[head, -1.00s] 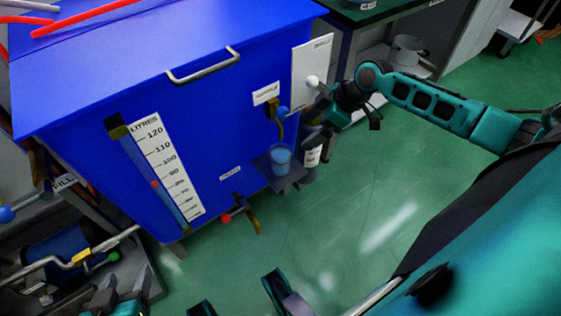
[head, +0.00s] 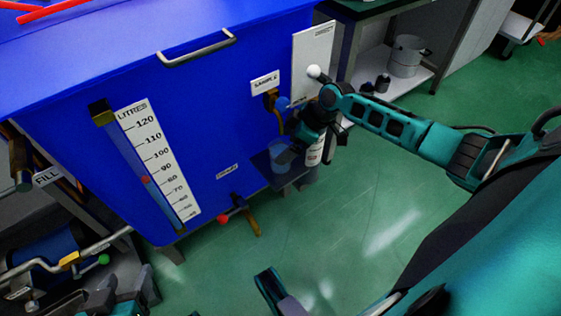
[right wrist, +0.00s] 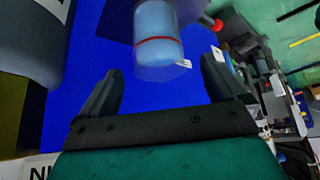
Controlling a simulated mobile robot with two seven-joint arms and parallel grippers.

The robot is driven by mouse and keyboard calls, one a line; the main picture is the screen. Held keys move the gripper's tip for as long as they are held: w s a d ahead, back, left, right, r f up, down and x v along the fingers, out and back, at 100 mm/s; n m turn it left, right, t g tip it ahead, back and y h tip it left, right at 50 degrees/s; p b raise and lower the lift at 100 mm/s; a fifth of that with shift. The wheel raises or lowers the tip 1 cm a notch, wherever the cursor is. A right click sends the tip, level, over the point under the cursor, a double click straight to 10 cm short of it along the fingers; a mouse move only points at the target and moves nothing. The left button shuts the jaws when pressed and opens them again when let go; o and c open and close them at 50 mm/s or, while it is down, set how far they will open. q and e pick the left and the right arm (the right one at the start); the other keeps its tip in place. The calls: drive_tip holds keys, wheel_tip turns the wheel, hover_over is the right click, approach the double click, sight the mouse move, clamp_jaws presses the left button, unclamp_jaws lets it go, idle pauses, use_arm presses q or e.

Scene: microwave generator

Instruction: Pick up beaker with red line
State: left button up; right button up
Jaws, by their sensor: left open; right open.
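The clear beaker (head: 278,155) stands on a small dark shelf (head: 299,173) at the front of the blue tank, holding light blue liquid. In the right wrist view the beaker (right wrist: 158,25) shows a red line around it. My right gripper (head: 296,142) is beside the beaker in the head view. In the right wrist view my right gripper (right wrist: 160,80) is open, with the beaker ahead of the gap between its fingertips and not gripped. My left gripper (head: 111,290) is open at the bottom left of the head view, away from the beaker and partly cut off.
The blue tank (head: 210,90) has a litre gauge (head: 158,155), a sample tap (head: 278,105) above the beaker and a lower drain tap (head: 240,212). Green floor (head: 345,230) is clear in front.

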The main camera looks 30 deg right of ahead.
drive_tip(key=shift+w+a+f, duration=0.1)
drive_tip(key=shift+f, duration=0.1)
drive_tip(key=c, duration=1.6)
drive_tip(key=shift+c, duration=0.8)
drive_tip(key=shift+r, duration=0.3)
